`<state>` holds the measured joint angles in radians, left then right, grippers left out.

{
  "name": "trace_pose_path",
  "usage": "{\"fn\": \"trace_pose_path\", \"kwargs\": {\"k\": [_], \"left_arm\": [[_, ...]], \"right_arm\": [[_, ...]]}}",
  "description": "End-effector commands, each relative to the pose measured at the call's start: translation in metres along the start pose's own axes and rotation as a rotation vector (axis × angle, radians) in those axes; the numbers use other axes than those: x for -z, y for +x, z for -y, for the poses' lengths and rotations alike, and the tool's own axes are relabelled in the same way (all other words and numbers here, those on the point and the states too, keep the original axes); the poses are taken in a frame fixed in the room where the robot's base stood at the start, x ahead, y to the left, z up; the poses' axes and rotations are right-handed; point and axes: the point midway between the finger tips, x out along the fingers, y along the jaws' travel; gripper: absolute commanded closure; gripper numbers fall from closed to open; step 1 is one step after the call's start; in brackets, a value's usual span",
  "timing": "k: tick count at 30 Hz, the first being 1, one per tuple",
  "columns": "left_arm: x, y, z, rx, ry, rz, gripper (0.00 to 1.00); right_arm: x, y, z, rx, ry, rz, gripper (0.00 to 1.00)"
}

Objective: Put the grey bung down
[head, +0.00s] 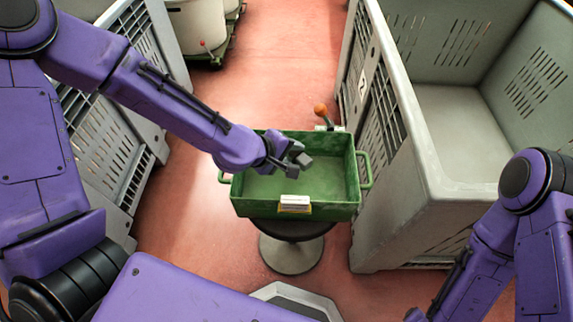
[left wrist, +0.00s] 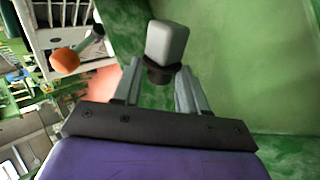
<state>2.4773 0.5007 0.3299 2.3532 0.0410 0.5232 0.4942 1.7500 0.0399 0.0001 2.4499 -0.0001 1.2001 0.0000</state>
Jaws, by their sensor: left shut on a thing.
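My left gripper (head: 290,155) is over the inside of a green tray (head: 292,210), near its middle. In the left wrist view the grey bung (left wrist: 168,42) sits at the fingertips of my left gripper (left wrist: 160,82), which is shut on it. Its pale blocky end sticks out past the fingers, and a dark band shows below it between them. The bung appears held above the tray floor; the exact gap is hard to tell. Of my right arm only links show, at the lower right; its gripper is out of view.
The green tray stands on a round pedestal (head: 290,254) and has side handles and a front label (head: 295,203). An orange ball on a dark stem (head: 320,109) stands at its back edge. Large grey crates stand on the right (head: 432,150) and left (head: 118,165). The tray's right half looks empty.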

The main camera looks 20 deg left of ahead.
Motion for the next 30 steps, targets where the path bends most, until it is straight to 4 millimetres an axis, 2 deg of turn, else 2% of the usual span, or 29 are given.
{"fn": "trace_pose_path", "kwargs": {"k": [7,11,30], "left_arm": [[0.022,0.027,0.021,0.002,-0.001,0.001,0.87],[0.021,0.041,0.036,0.002,0.000,0.001,0.87],[0.020,0.050,0.044,0.000,0.001,0.000,0.87]], "right_arm": [[-0.005,0.012,0.001,0.000,0.000,0.000,0.35],[-0.008,0.019,0.002,0.000,0.000,0.000,0.35],[-0.010,0.024,0.002,0.000,0.000,0.000,0.35]]}}
